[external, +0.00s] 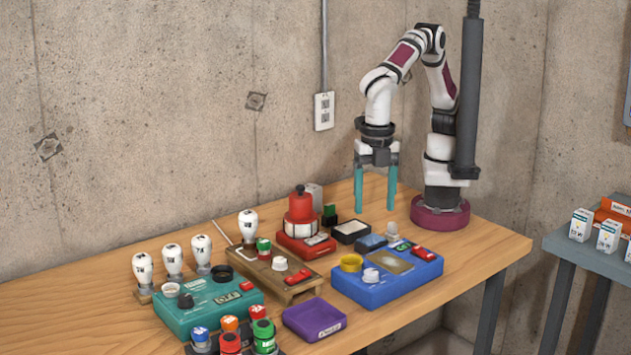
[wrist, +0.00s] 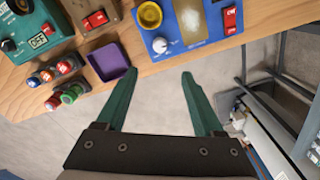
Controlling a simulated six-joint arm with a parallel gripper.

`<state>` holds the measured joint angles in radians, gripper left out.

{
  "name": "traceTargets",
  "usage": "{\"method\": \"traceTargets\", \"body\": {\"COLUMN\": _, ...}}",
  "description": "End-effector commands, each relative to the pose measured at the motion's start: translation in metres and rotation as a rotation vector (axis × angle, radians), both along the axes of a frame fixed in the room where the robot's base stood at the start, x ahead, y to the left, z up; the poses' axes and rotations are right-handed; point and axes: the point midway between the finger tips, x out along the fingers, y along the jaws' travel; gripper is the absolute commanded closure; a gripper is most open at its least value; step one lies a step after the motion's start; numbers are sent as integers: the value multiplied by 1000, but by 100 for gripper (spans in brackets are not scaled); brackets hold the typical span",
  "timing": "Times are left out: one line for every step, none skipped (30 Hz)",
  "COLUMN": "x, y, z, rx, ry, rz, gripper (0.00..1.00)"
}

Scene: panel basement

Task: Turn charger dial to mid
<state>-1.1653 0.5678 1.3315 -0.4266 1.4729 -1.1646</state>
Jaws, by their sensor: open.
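Several panels carry dials, and I cannot tell by a readable label which is the charger. The blue box (external: 392,290) has a white dial (external: 371,275), a yellow ring (external: 350,263) and red switches; its white dial (wrist: 160,45) also shows in the wrist view. The teal box (external: 205,305) has a white knob, a small black knob and a display. The wooden board (external: 262,280) has a white knob (external: 280,263). The dial settings are too small to read. My gripper (external: 375,206) points down, open and empty, above the table behind the blue box, touching no dial.
A purple tray (external: 314,320) and several coloured buttons (external: 230,340) are at the front. White bulbs (external: 172,258) stand at left. The table (external: 480,250) is clear at right, near my base.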

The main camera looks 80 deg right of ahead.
Motion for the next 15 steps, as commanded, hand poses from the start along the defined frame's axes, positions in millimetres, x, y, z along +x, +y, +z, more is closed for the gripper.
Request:
{"method": "traceTargets", "body": {"x": 0, "y": -1, "z": -5, "rx": -3, "ry": 2, "rz": -2, "gripper": 31}}
{"method": "traceTargets", "body": {"x": 0, "y": -1, "z": -10, "rx": -4, "ry": 2, "rz": -2, "gripper": 31}}
{"method": "traceTargets", "body": {"x": 0, "y": -1, "z": -18, "rx": -5, "ry": 2, "rz": -2, "gripper": 31}}
{"method": "traceTargets", "body": {"x": 0, "y": -2, "z": -25, "rx": -5, "ry": 2, "rz": -3, "gripper": 31}}
{"method": "traceTargets", "body": {"x": 0, "y": -2, "z": -34, "rx": -6, "ry": 3, "rz": -4, "gripper": 31}}
{"method": "traceTargets", "body": {"x": 0, "y": -2, "z": -46, "rx": -6, "ry": 2, "rz": -3, "gripper": 31}}
{"method": "traceTargets", "body": {"x": 0, "y": -2, "z": -56, "rx": -6, "ry": 3, "rz": -5, "gripper": 31}}
{"method": "traceTargets", "body": {"x": 0, "y": -2, "z": -65, "rx": -6, "ry": 3, "rz": -4, "gripper": 31}}
{"method": "traceTargets", "body": {"x": 0, "y": -2, "z": -77, "rx": -6, "ry": 2, "rz": -5, "gripper": 31}}
{"method": "traceTargets", "body": {"x": 0, "y": -2, "z": -87, "rx": -6, "ry": 2, "rz": -5, "gripper": 31}}
{"method": "traceTargets", "body": {"x": 0, "y": -2, "z": -95, "rx": -5, "ry": 2, "rz": -4, "gripper": 31}}
{"method": "traceTargets", "body": {"x": 0, "y": -2, "z": -107, "rx": -6, "ry": 2, "rz": -6, "gripper": 31}}
{"method": "traceTargets", "body": {"x": 0, "y": -2, "z": -114, "rx": -5, "ry": 2, "rz": -6, "gripper": 31}}
{"method": "traceTargets", "body": {"x": 0, "y": -2, "z": -121, "rx": -5, "ry": 2, "rz": -6, "gripper": 31}}
{"method": "traceTargets", "body": {"x": 0, "y": -2, "z": -129, "rx": -3, "ry": 1, "rz": -6, "gripper": 31}}
